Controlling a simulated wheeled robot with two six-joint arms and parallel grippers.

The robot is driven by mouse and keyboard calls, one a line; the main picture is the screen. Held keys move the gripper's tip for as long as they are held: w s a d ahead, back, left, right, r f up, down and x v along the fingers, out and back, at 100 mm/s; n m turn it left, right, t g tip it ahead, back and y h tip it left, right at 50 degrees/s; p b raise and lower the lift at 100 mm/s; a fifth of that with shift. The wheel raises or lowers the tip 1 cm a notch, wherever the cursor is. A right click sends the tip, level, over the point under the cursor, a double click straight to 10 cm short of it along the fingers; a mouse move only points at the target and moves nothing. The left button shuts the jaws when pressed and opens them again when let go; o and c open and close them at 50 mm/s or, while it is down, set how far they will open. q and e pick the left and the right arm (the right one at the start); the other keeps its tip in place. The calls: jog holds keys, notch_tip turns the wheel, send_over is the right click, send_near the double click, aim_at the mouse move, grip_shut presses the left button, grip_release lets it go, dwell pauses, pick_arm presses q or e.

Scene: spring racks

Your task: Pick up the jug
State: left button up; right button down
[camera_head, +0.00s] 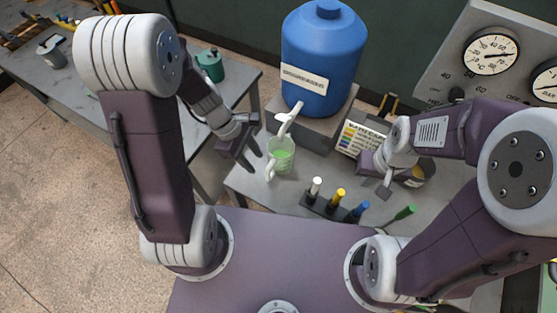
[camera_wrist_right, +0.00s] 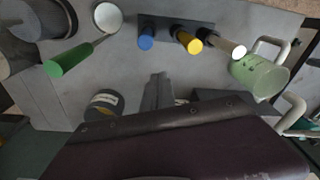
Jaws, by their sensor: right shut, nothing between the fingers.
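The jug (camera_head: 281,157) is a translucent green cup with a pale handle, standing upright on the grey bench below the white spout of the blue tank. Its lower part looks brighter green. It also shows at the right of the right wrist view (camera_wrist_right: 258,79). My left gripper (camera_head: 256,154) is open and empty, just left of the jug, with a visible gap. My right gripper (camera_head: 385,190) is shut and empty, right of the jug near the round dark container. Its fingers (camera_wrist_right: 158,80) show together in the right wrist view.
The blue tank (camera_head: 322,62) stands on a grey block behind the jug. A dark rack (camera_head: 335,208) with white, yellow and blue-topped pieces stands in front. A colour chart (camera_head: 361,139) and gauge panel (camera_head: 455,60) stand behind.

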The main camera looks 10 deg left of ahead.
aim_at(277, 162)
pick_arm(q)
jog(key=shift+n, duration=0.3)
jog(key=b+x, duration=0.3)
jog(key=x, duration=0.6)
jog(key=shift+w+f, duration=0.1)
jog(key=shift+f, duration=0.15)
grip_shut()
dwell(0.9)
